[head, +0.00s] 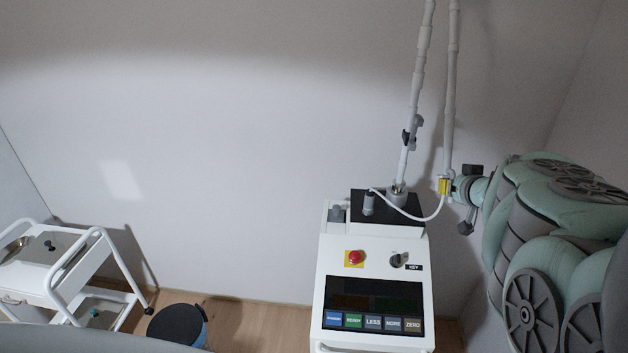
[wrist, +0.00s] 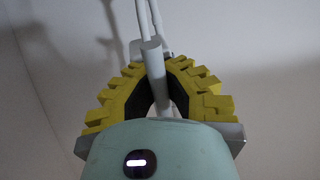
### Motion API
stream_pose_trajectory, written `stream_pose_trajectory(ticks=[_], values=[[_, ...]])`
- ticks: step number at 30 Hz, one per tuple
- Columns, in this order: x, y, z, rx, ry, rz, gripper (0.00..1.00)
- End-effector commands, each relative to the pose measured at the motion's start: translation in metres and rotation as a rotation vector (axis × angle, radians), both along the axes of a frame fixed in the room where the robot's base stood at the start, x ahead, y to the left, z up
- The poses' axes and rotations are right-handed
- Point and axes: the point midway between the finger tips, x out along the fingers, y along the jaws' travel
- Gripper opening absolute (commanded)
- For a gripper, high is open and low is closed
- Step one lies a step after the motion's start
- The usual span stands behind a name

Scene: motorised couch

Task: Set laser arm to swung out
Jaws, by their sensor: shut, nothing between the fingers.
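The laser arm (head: 415,80) is a white jointed tube rising from a grey post on top of the white laser console (head: 328,270). It leaves the top of the head view. A second white tube hangs beside it on the right, down to my gripper (head: 444,187). In the wrist view my gripper (wrist: 154,72) has its yellow fingers curved inward. They are shut with nothing held. A grey-white tube end (wrist: 153,60) lines up with the fingertips; whether it touches them I cannot tell.
The console top carries a red button (head: 355,257), a key switch (head: 398,259) and a screen with several buttons (head: 374,305). A white cable (head: 425,216) loops near my gripper. A white trolley (head: 75,275) and dark stool (head: 177,325) stand left. Walls are close behind.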

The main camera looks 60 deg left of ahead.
Motion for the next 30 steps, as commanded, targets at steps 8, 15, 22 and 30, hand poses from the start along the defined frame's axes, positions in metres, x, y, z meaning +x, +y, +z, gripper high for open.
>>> stream_pose_trajectory(ticks=[8,15,22,30], values=[[0.0014,-0.0025,-0.0009,-0.004,0.000,-0.005,0.00],[0.0020,-0.0030,-0.0008,-0.004,0.000,-0.006,0.12],[0.0015,-0.0021,-0.0004,-0.003,0.000,-0.005,0.36],[0.0012,-0.0015,-0.0002,-0.002,0.000,-0.004,0.43]])
